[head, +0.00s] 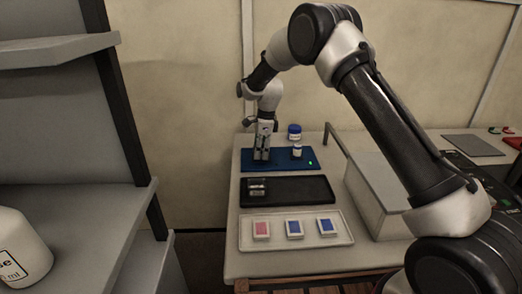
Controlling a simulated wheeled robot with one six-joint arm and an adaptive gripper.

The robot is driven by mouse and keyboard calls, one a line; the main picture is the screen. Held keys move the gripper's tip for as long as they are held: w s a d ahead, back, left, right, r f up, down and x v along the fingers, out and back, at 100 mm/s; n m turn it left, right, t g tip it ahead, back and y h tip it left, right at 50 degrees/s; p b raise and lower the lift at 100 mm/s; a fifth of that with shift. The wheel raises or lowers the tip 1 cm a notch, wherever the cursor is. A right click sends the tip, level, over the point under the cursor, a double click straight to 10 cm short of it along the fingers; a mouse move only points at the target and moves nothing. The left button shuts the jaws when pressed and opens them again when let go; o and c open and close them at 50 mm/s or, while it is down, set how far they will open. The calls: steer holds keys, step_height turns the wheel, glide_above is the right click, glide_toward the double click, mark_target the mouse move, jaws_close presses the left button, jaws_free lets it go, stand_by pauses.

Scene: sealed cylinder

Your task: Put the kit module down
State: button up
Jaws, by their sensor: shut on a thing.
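My gripper (262,154) points down over the left part of the blue mat (280,165) at the back of the table. It is shut on the kit module, which is mostly hidden by the fingers at this distance. The fingertips are low, close to the mat's surface. I cannot tell whether the module touches the mat. A small white vial with a blue cap (297,151) stands on the mat to the right of my gripper.
A blue-capped jar (294,131) stands behind the mat. In front lie a black tray (305,190) with small shiny pieces (257,188) and a pale tray (288,244) with one pink and two blue-faced packs. A grey box (378,190) stands right. Shelves are at left.

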steer(key=shift+f, duration=0.15)
steer(key=o, duration=1.1)
